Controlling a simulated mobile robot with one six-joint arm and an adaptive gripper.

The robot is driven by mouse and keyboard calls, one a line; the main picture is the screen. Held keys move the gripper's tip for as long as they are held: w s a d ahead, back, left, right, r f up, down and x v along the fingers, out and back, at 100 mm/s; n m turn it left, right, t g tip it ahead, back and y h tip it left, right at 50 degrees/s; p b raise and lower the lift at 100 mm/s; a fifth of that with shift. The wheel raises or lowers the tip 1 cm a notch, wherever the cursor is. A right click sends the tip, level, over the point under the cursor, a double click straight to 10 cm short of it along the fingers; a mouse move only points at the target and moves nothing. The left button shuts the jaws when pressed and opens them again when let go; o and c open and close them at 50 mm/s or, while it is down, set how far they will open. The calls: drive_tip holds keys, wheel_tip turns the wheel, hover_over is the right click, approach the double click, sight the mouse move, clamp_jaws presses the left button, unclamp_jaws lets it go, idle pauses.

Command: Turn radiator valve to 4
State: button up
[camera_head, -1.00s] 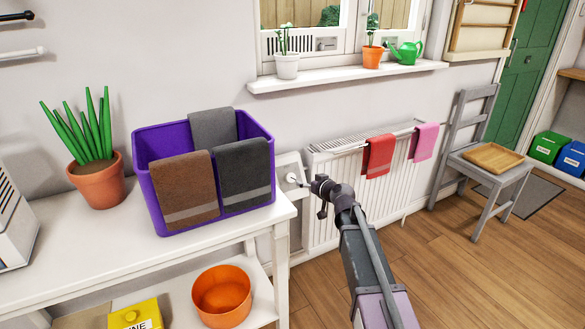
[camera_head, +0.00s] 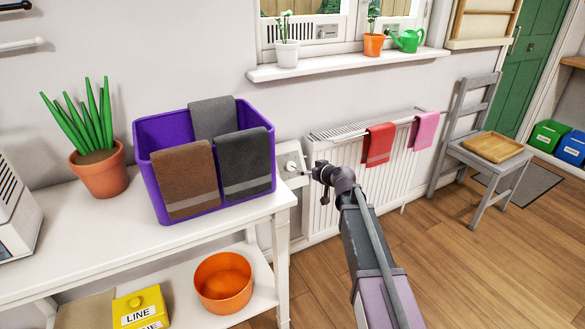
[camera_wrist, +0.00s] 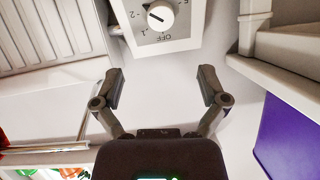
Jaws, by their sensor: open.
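The radiator valve is a round white knob (camera_wrist: 160,15) on a pale square plate with dial marks; the plate (camera_head: 289,160) also shows in the head view, left of the radiator. In the head view my gripper (camera_head: 308,173) is just right of the knob.
A white radiator (camera_head: 345,190) with a red towel (camera_head: 379,145) and a pink towel (camera_head: 424,131) stands behind my arm. A white table (camera_head: 110,240) with a purple bin (camera_head: 160,130) is close on the left. Floor to the right is clear up to a grey chair (camera_head: 470,130).

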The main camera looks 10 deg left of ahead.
sight(292, 165)
drive_tip(key=b+x, duration=0.4)
drive_tip(key=x, duration=0.8)
drive_tip(key=shift+a, duration=0.1)
drive_tip(key=c, duration=1.2)
